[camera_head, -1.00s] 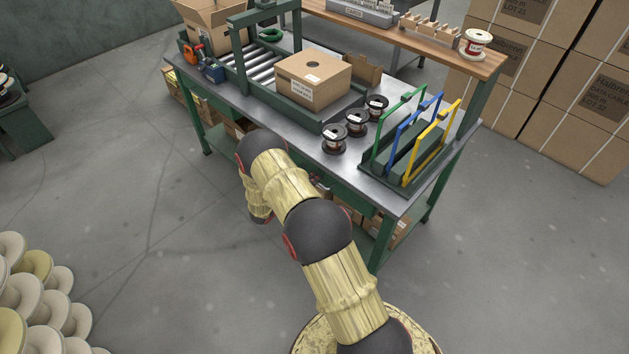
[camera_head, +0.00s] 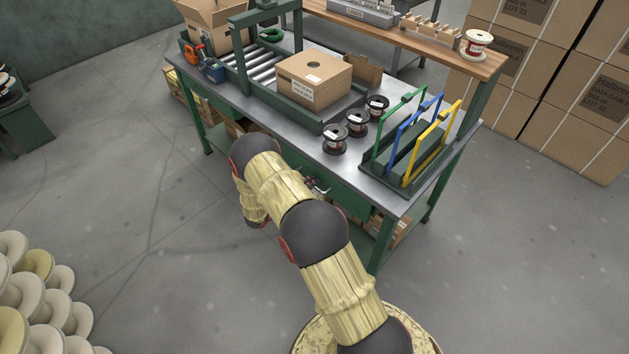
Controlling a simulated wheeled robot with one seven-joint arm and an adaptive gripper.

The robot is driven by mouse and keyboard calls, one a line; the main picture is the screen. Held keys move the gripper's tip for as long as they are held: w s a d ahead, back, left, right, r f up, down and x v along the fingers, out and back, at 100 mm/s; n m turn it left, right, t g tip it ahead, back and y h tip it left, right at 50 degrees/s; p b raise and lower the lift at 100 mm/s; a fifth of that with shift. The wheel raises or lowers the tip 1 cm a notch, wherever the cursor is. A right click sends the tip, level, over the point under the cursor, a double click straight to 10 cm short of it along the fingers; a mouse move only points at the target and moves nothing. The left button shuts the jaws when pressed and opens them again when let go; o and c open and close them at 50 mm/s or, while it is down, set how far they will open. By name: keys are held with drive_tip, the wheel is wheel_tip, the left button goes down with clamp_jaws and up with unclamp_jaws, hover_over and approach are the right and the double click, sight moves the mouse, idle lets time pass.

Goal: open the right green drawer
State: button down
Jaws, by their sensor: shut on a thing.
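The green workbench (camera_head: 398,208) stands in front of me, with a green drawer front (camera_head: 350,196) under the right part of its top. My arm bends over toward this front and covers its left part. A small part of my gripper (camera_head: 316,186) shows just right of the arm, at the drawer front. It is shut on the drawer handle, which is mostly hidden along with the fingertips. I cannot tell how far the drawer stands out from the bench.
On the bench top are a cardboard box (camera_head: 314,80), dark spools (camera_head: 334,138) and a rack with green, blue and yellow frames (camera_head: 408,150). Pale spools (camera_head: 22,295) are piled at lower left. The floor (camera_head: 180,260) left of my arm is clear.

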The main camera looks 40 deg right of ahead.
drive_tip(key=f+v, duration=0.2)
drive_tip(key=v, duration=1.1)
drive_tip(key=a+f+v, duration=0.1)
drive_tip(key=f+v, duration=0.2)
drive_tip(key=v, duration=1.1)
drive_tip(key=f+v, duration=0.3)
drive_tip(key=v, duration=1.1)
drive_tip(key=shift+s+a+f, duration=0.3)
drive_tip(key=shift+s+a, duration=0.1)
drive_tip(key=c, duration=1.9)
unclamp_jaws()
drive_tip(key=shift+r, duration=0.1)
drive_tip(key=v, duration=1.2)
